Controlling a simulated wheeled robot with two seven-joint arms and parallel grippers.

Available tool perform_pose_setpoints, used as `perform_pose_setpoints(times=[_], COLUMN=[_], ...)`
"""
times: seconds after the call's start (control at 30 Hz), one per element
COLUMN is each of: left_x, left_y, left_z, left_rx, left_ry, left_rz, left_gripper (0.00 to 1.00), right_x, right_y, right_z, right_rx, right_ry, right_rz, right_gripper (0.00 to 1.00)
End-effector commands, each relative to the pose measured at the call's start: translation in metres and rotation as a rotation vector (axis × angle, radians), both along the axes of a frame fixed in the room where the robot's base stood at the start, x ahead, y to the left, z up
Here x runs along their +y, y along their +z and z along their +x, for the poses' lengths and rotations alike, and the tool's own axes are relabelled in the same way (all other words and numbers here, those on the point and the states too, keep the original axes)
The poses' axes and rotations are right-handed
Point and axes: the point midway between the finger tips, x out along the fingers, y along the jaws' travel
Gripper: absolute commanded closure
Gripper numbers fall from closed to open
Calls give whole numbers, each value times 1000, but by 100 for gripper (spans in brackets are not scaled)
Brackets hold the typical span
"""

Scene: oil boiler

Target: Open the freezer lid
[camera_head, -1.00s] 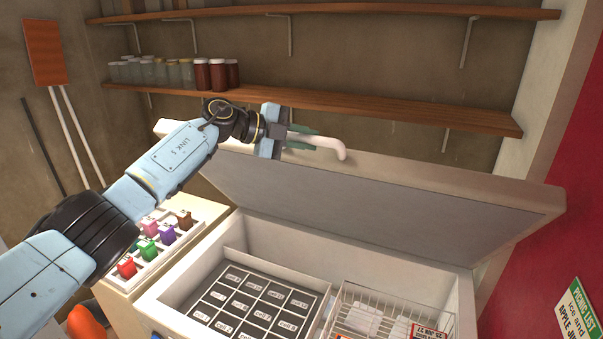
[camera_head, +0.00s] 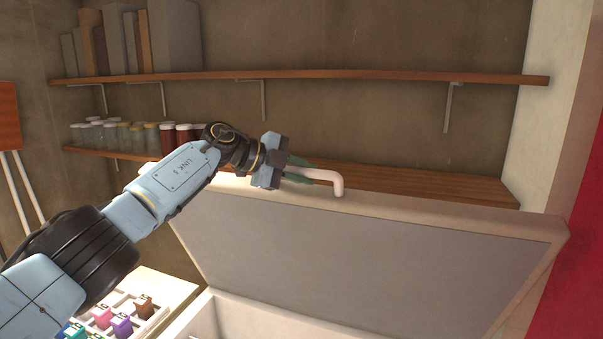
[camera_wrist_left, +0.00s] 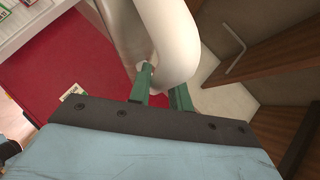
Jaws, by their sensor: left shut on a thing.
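The freezer lid (camera_head: 370,255) stands raised and tilted back in the head view, its grey inner panel facing me. Its white bar handle (camera_head: 338,184) sits at the lid's upper edge. My left gripper (camera_head: 312,174) is shut on the handle with its green fingers. In the left wrist view the thick white handle (camera_wrist_left: 172,45) curves up between and past the green fingertips (camera_wrist_left: 162,85). A strip of the freezer body (camera_head: 250,315) shows at the bottom, its inside mostly out of frame. My right gripper is not in view.
Behind the lid, a lower wooden shelf (camera_head: 430,183) holds several jars (camera_head: 130,135), close to the lid's top edge. An upper shelf (camera_head: 300,75) holds books or boxes (camera_head: 175,35). A tray of coloured items (camera_head: 120,318) lies left of the freezer.

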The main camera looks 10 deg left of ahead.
Motion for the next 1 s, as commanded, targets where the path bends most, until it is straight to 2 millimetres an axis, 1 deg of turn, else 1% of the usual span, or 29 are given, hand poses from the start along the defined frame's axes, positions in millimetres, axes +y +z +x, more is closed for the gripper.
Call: perform_pose_setpoints(times=[0.03, 0.13, 0.17, 0.3, 0.33, 0.6, 0.77, 0.87, 1.0], left_x=[1, 1, 1, 1, 1, 1, 11, 23, 51], left_y=[-7, -8, -8, -6, -6, -2, 2, 6, 18], left_z=[0, 0, 0, 0, 0, 0, -4, -9, -23], left_rx=[7, 8, 8, 7, 6, 2, -1, -2, -3], left_ry=[3, 2, 2, 1, 1, 0, 1, 3, 3], left_rz=[11, 12, 12, 9, 9, 4, 4, 4, 5], left_gripper=[100, 100, 79, 60, 59, 59, 59, 59, 59], right_x=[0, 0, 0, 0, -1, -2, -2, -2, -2], right_y=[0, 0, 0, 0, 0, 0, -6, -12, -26], right_z=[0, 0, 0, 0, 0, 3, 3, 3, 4], right_rx=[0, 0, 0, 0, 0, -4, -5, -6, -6], right_ry=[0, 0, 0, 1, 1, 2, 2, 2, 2], right_rz=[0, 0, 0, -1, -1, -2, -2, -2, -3], right_gripper=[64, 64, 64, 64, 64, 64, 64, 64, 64])
